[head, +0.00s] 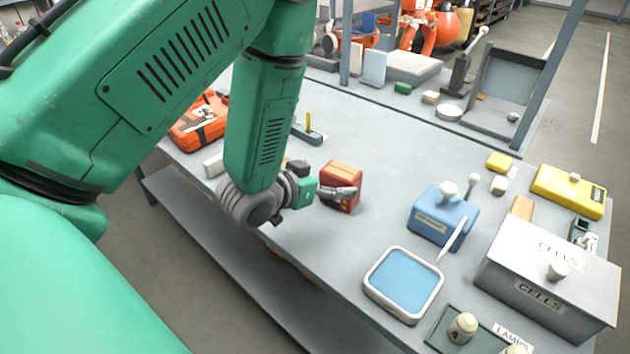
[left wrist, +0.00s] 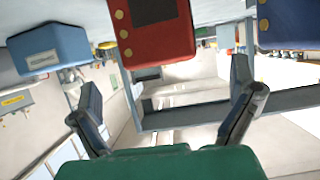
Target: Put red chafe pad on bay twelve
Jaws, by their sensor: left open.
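My left gripper (head: 338,190) is low over the near edge of the bench, beside a red box (head: 343,172). In the left wrist view its two fingers (left wrist: 165,95) are spread with nothing held between them. The red box (left wrist: 158,28) also shows there, just beyond the fingers, with a dark square face and yellow buttons. In the head view the gripper overlaps the box's front, so I cannot tell whether they touch. I cannot make out a separate red chafe pad or a bay marked twelve. My right gripper is not in view.
A blue box (head: 440,218) and a blue-topped tray (head: 403,283) stand to the right. Further right are a grey CELLS box (head: 545,285) and a yellow case (head: 568,192). An orange case (head: 198,123) lies at left. The bench middle (head: 385,140) is clear.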

